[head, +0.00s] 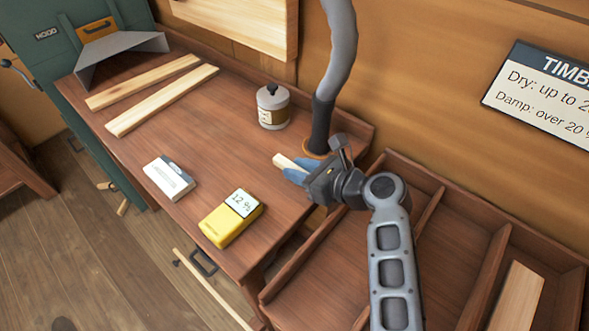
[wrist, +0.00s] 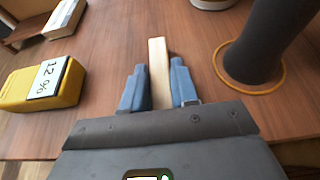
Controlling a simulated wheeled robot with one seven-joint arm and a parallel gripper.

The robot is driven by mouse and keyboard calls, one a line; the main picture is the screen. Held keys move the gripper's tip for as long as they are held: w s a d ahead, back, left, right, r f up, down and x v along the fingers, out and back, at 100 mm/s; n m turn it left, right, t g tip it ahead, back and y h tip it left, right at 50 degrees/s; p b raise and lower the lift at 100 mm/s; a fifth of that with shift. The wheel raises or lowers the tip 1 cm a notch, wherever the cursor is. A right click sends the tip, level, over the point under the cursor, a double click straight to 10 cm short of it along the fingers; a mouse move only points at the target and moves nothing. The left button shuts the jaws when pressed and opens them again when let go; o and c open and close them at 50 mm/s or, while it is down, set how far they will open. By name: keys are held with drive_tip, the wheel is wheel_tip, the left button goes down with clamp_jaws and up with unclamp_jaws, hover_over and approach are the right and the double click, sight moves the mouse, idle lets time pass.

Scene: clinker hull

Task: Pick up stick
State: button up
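The stick (wrist: 159,75) is a short pale length of wood in the wrist view. It lies between the two blue fingers of my gripper (wrist: 160,88), which press close against its sides. Its far end sticks out past the fingertips. In the head view, my gripper (head: 296,171) is at the right part of the brown workbench (head: 165,125), with the end of the stick (head: 285,161) showing beyond the fingers. The rest of the stick is hidden by my gripper. I cannot tell whether it touches the bench top.
A yellow meter (head: 226,222) reading about 12 % and a white box (head: 168,178) are left of my gripper. A lidded jar (head: 273,106) and a grey hose (head: 325,105) stand behind. Two boards (head: 160,100) lie at the left. A partitioned bin (head: 415,215) is at the right.

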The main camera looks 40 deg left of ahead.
clamp_jaws()
drive_tip(key=shift+r, duration=0.15)
